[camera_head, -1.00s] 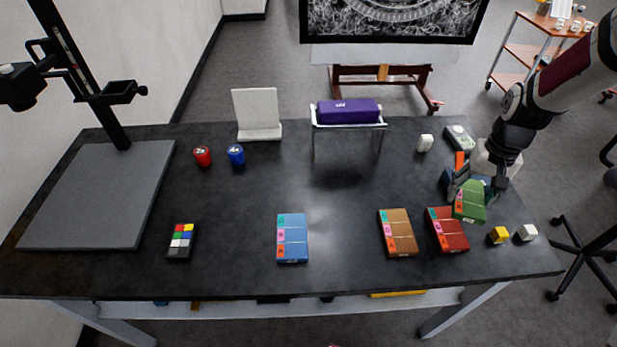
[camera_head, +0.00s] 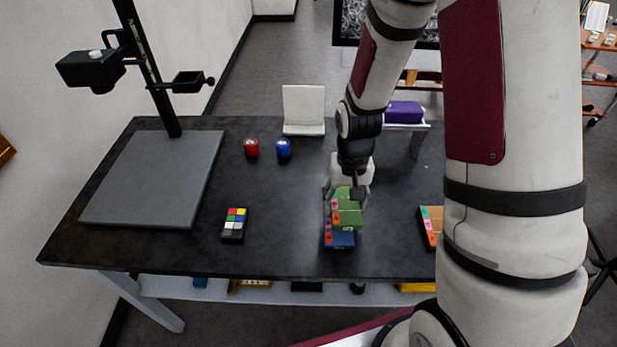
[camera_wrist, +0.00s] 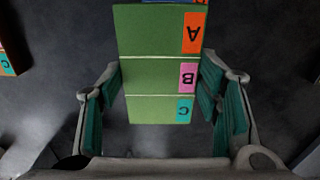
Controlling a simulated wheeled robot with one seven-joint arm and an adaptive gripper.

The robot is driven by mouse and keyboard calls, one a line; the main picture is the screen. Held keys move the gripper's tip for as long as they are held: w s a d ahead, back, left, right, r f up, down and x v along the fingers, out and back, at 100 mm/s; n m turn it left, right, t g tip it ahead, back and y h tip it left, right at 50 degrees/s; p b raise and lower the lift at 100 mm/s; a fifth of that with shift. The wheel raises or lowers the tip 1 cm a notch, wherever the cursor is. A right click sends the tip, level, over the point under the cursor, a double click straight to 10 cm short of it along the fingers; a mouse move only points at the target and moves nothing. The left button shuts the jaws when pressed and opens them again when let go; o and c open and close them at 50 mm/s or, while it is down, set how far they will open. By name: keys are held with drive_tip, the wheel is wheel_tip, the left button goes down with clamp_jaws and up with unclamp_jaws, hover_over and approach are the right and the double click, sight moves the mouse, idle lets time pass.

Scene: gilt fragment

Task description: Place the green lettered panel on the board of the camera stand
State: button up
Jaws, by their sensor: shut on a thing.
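My gripper (camera_head: 348,190) is shut on the green lettered panel (camera_head: 349,220). The camera stand's grey board (camera_head: 155,180) lies bare at the table's left end. Its black column (camera_head: 150,75) rises from the back edge of the board.
A colour checker (camera_head: 235,225) lies between the board and the blue panel. A red can (camera_head: 251,148) and a blue can (camera_head: 283,149) stand behind it. A white stand (camera_head: 304,110) is at the back. A brown panel (camera_head: 432,226) is partly hidden by my arm.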

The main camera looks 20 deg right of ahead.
sight(350, 216)
drive_tip(key=s, duration=0.3)
drive_tip(key=shift+s+m, duration=0.2)
drive_tip(key=shift+m, duration=0.1)
drive_tip(key=shift+w+d+f, duration=0.1)
drive_tip(key=shift+w+f, duration=0.05)
drive_tip(key=shift+w, duration=0.15)
drive_tip(key=w+b, duration=0.2)
drive_tip(key=w, duration=0.3)
drive_tip(key=w+d+f+b, duration=0.1)
drive_tip(key=w+b, duration=0.2)
drive_tip(key=w, duration=0.1)
drive_tip(key=w+d+b, duration=0.1)
drive_tip(key=w+b, duration=0.1)
drive_tip(key=w, duration=0.3)
drive_tip(key=shift+w+d+f+b, duration=0.15)
drive_tip(key=shift+w+f+b, duration=0.1)
drive_tip(key=shift+w+b, duration=0.1)
drive_tip(key=shift+f+b, duration=1)
drive_tip(key=shift+f, duration=0.65)
drive_tip(key=shift+f, duration=0.15)
drive_tip(key=o, duration=1.2)
